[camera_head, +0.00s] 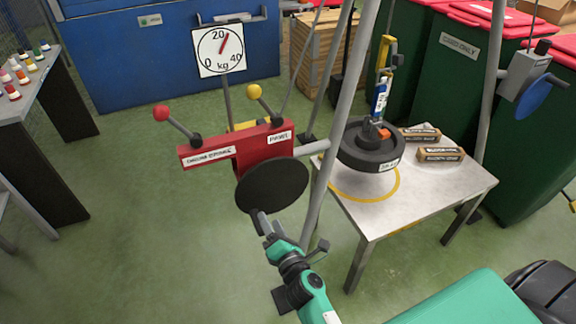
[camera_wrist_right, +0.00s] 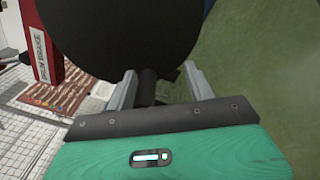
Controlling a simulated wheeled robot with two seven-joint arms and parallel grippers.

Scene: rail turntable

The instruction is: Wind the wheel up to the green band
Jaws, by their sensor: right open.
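The wheel is a black disc (camera_head: 272,184) on the front of a red winch housing (camera_head: 228,152); it fills the top of the right wrist view (camera_wrist_right: 125,35). My right gripper (camera_head: 274,236) is at the wheel's lower edge. In the right wrist view its fingers (camera_wrist_right: 157,88) are apart, on either side of a short dark handle (camera_wrist_right: 147,88), with gaps visible. A white dial (camera_head: 221,49) marked 0, 20, 40 kg has its red pointer a little right of 20. I cannot make out a green band. A black round weight (camera_head: 368,146) hangs on a hook scale (camera_head: 382,92). My left gripper is out of view.
The weight hangs over a grey table (camera_head: 450,190) with a yellow ring (camera_head: 365,194) and two brown boxes (camera_head: 440,154). Red-knobbed (camera_head: 161,113) and yellow-knobbed (camera_head: 254,91) levers rise from the housing. A slanted grey pole (camera_head: 341,110) stands between wheel and table.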

